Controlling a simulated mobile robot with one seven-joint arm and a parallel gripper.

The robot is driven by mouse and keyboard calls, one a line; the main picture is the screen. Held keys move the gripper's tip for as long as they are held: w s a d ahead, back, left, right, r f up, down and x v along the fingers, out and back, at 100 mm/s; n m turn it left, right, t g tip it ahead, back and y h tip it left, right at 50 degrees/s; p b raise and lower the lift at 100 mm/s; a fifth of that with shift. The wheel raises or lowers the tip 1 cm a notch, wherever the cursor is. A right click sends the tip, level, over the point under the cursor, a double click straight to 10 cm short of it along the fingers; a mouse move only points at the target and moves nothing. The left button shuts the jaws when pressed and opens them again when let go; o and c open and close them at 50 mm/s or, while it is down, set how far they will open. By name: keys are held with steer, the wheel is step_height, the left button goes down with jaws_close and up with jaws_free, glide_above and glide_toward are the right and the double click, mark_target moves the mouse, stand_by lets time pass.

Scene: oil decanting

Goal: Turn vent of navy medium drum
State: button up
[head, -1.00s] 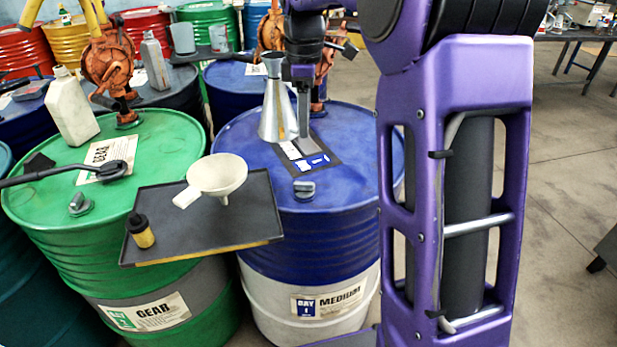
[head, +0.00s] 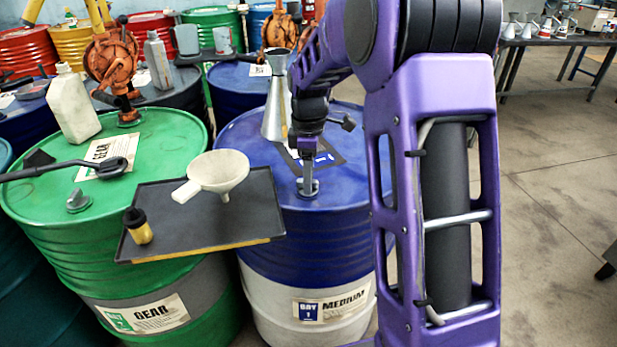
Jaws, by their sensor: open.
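The navy medium drum (head: 332,243) stands in the middle, with a white lower band and a MEDIUM label (head: 333,304). Its small grey vent (head: 309,188) sits on the lid near the front edge. My gripper (head: 308,183) points straight down at the vent, with its fingertips at or just over it. The jaws are open; the gap between the fingers and any contact with the vent are hard to see from this side. My gripper partly hides the vent.
A dark tray (head: 262,205) with a cream funnel (head: 219,171) and a small yellow-black bottle (head: 138,226) lies left of the vent. The green gear drum (head: 150,155) stands beside it.

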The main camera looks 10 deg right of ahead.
jaws_close()
steer(key=shift+r+m, duration=0.1)
steer(key=shift+m, duration=0.2)
stand_by(0.3)
steer(key=m+p, duration=0.2)
steer(key=m, duration=0.1)
steer(key=m+p, duration=0.1)
steer(key=m, duration=0.4)
steer(key=shift+s+a+p, duration=0.1)
steer(key=shift+p, duration=0.2)
steer(key=m+p, duration=0.1)
steer(key=m, duration=0.3)
steer(key=shift+m, duration=0.3)
steer(key=m+p, duration=0.1)
steer(key=m, duration=0.3)
steer(key=shift+a+m, duration=0.1)
steer(key=shift+m, duration=0.2)
steer(key=shift+p, duration=0.3)
